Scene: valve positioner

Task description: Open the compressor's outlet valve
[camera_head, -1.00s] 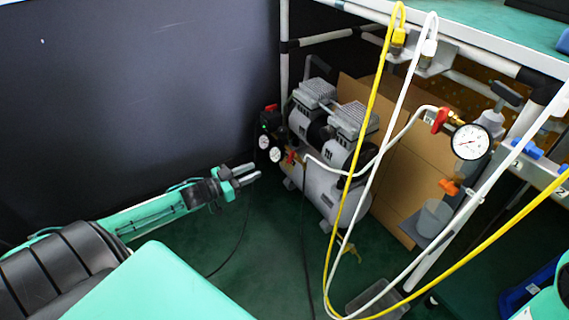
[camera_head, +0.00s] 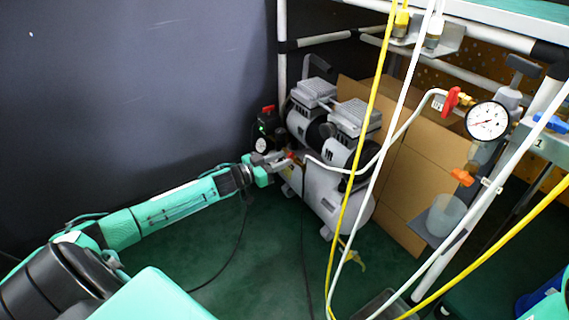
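The compressor (camera_head: 325,190), silver and black with two motor heads, stands on the green floor under the bench. The fingers partly cover the valve body. I cannot tell whether they touch the handle or how far apart they are. My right gripper is not in view.
Yellow (camera_head: 364,130) and white hoses hang in front of the compressor from the bench frame. A pressure gauge (camera_head: 487,121) and another red-handled valve (camera_head: 451,101) are at the right. A cardboard sheet (camera_head: 405,185) stands behind. A dark wall is at the left.

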